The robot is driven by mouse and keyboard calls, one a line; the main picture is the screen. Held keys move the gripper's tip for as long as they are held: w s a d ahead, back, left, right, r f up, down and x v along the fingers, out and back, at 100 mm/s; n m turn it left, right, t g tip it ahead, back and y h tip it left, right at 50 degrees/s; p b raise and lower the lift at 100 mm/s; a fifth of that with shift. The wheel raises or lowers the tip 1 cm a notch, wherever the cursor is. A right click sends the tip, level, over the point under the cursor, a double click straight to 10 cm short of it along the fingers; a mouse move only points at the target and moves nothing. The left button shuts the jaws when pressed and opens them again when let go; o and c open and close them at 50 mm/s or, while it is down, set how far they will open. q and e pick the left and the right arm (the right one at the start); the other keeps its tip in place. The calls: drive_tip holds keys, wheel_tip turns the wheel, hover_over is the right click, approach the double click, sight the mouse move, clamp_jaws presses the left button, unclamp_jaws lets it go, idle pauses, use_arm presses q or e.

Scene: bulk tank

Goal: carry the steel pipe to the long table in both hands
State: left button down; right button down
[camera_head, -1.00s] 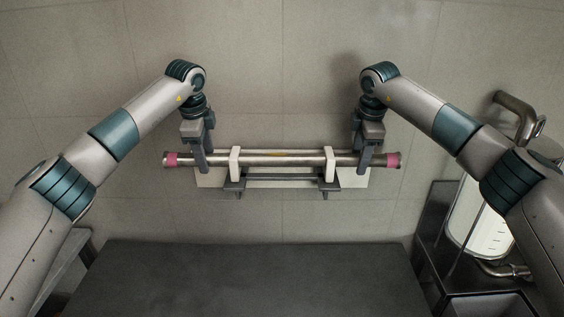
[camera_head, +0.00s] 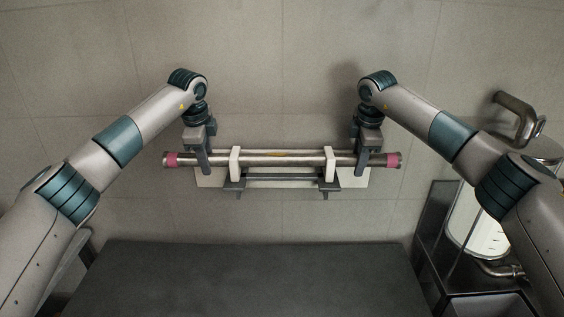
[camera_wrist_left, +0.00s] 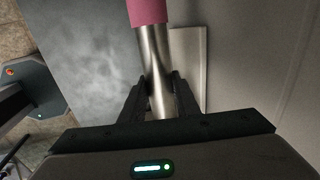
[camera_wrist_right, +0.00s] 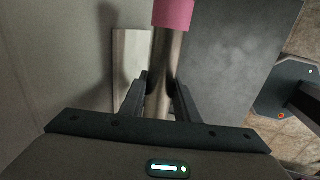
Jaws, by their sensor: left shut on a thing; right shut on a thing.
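The steel pipe (camera_head: 282,159) lies level across two pale bracket arms on the wall rack (camera_head: 235,163), with pink bands at both ends. My left gripper (camera_head: 205,165) is shut on the pipe just inside its left pink band; the left wrist view shows the pipe (camera_wrist_left: 155,65) between its fingers (camera_wrist_left: 160,100). My right gripper (camera_head: 362,162) is shut on it just inside the right pink band, and the right wrist view shows the pipe (camera_wrist_right: 167,65) between its fingers (camera_wrist_right: 161,100). A long dark table top (camera_head: 250,280) lies below in the head view.
A tiled wall (camera_head: 280,60) stands behind the rack. At the right are a shiny tank with a level scale (camera_head: 480,225), curved metal pipes (camera_head: 520,110) and a dark bench (camera_head: 435,245). The visible table top is bare.

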use_arm(q)
drive_tip(key=shift+w+r, duration=0.1)
drive_tip(key=shift+r, duration=0.15)
use_arm(e)
drive_tip(key=shift+w+r, duration=0.1)
drive_tip(key=shift+r, duration=0.15)
